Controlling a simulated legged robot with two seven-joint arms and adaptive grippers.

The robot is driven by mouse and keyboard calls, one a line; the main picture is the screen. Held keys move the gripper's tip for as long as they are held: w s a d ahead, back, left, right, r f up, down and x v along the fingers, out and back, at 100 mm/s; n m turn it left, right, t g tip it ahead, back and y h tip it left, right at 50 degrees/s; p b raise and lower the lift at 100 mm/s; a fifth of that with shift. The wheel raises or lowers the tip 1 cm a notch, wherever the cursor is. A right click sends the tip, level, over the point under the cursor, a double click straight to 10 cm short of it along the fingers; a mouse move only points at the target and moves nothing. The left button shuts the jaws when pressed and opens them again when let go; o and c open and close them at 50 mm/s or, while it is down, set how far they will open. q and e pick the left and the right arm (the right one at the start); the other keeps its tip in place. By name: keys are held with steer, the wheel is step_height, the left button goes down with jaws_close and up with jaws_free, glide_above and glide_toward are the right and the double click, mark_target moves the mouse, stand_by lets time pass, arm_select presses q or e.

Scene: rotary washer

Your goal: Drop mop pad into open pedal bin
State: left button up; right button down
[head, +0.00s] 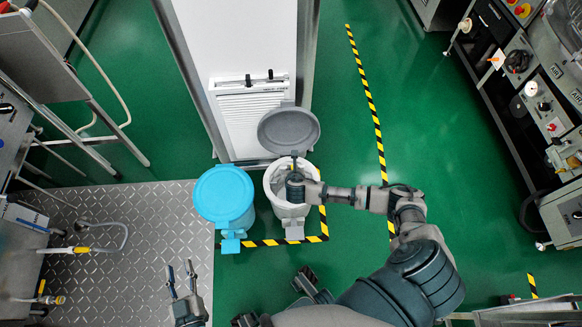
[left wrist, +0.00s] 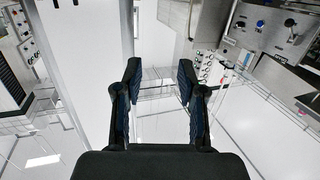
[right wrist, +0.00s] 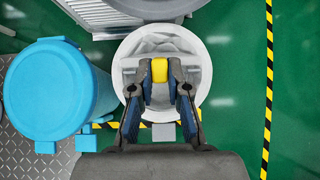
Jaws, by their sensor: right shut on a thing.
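The open pedal bin (head: 284,209) is pale with a light liner, and its grey lid (head: 289,130) is tipped up behind it. My right gripper (head: 294,176) is over the bin's mouth. In the right wrist view, my right gripper (right wrist: 160,82) is shut on a yellow piece (right wrist: 159,70), apparently part of the mop pad. Grey-white folds show below it inside the rim (right wrist: 205,82); I cannot tell pad from liner there. My left gripper (head: 181,275) is open and empty, low and left of the bins. Its fingers (left wrist: 160,82) stand apart in the left wrist view.
A closed blue bin (head: 224,192) stands just left of the open one. A white panel (head: 245,75) is behind them. Yellow-black tape (head: 290,241) marks the floor. Steel units (head: 20,255) stand at left, machines (head: 540,100) at right. Green floor (head: 345,170) right of the bin is clear.

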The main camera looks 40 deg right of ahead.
arm_select(q)
step_height(320, 180, up, 8)
steer(key=s+t+h+b, duration=0.1)
steer(key=t+b, duration=0.2)
steer(key=t, duration=0.3)
steer(key=shift+s+d+t, duration=0.15)
steer(key=shift+d+t, duration=0.1)
steer(key=shift+t, duration=0.05)
arm_select(e)
steer(key=shift+f, duration=1.7)
arm_select(q)
steer(key=shift+f, duration=0.1)
arm_select(e)
steer(key=c, duration=1.1)
jaws_free()
arm_select(q)
steer(key=shift+f, duration=0.1)
arm_select(e)
steer(key=shift+o, duration=0.2)
steer(key=v, duration=1.2)
steer(key=shift+f, duration=0.1)
